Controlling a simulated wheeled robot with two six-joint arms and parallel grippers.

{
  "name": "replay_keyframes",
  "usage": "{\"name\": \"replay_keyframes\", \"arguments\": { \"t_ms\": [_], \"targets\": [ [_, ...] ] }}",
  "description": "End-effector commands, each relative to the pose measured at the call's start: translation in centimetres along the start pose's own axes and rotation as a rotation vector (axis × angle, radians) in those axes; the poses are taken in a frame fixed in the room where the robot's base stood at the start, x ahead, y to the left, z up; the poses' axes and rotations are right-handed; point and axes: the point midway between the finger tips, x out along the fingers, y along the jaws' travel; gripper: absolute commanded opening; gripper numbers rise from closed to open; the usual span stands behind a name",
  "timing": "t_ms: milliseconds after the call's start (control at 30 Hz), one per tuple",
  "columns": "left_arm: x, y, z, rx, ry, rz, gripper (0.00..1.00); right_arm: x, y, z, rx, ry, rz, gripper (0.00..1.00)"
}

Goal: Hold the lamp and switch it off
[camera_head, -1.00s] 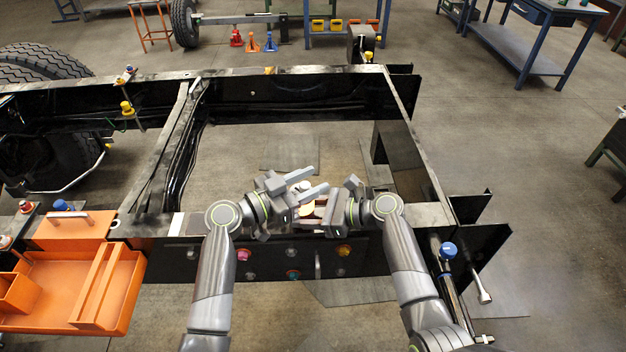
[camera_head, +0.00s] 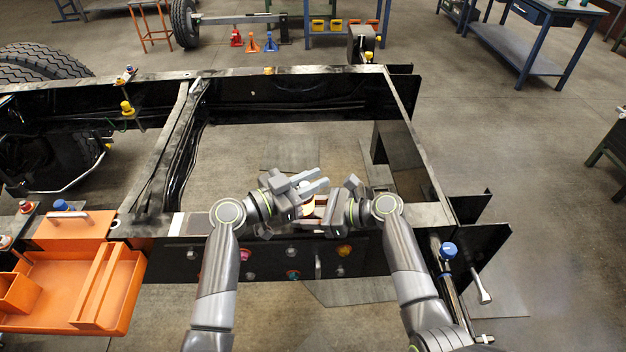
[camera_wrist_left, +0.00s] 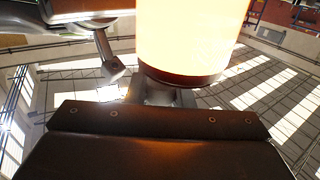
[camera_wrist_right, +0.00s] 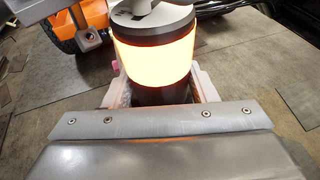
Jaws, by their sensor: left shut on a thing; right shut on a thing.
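The lamp (camera_head: 308,208) is lit and glows pale yellow between my two grippers, above the near frame rail. In the right wrist view the lamp (camera_wrist_right: 155,62) has a bright band between a dark top and a dark base. My right gripper (camera_wrist_right: 152,95) is shut on the dark lower part, a finger on each side. My left gripper (camera_head: 318,184) is shut on the lamp from the other side. The left wrist view shows the glowing lamp (camera_wrist_left: 190,35) very close, with a dark rim. The grippers hide much of the lamp in the head view; I cannot make out the switch.
The black chassis frame (camera_head: 425,185) surrounds an open gap. An orange tray (camera_head: 120,300) sits at the left, and a blue-capped part (camera_head: 448,250) is at the right. A blue workbench (camera_head: 535,50) stands far right.

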Motion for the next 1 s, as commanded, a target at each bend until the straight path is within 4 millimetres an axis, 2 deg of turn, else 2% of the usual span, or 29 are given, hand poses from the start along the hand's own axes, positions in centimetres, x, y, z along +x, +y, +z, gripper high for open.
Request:
{"name": "replay_keyframes", "arguments": {
  "t_ms": [233,467,500,667,1000],
  "targets": [
    [-0.7,-2.4,0.1,0.002,-0.004,0.0,0.0,0.0,0.0,0.0,0.0,0.0,0.001,0.39],
    [-0.7,-2.5,0.1,0.002,-0.003,-0.002,0.0,0.0,0.0,0.0,0.0,0.0,0.002,0.39],
    [-0.7,-2.5,0.1,0.002,-0.003,-0.002,0.21,0.0,0.0,0.0,0.0,0.0,0.002,0.39],
    [-0.7,-2.5,0.1,0.002,-0.003,-0.002,0.42,0.0,0.0,-0.1,0.0,0.0,0.002,0.39],
    [-1.0,-2.5,0.1,0.0,-0.002,-0.001,0.42,0.0,0.0,-0.1,0.0,0.001,0.0,0.39]
  ]
}}
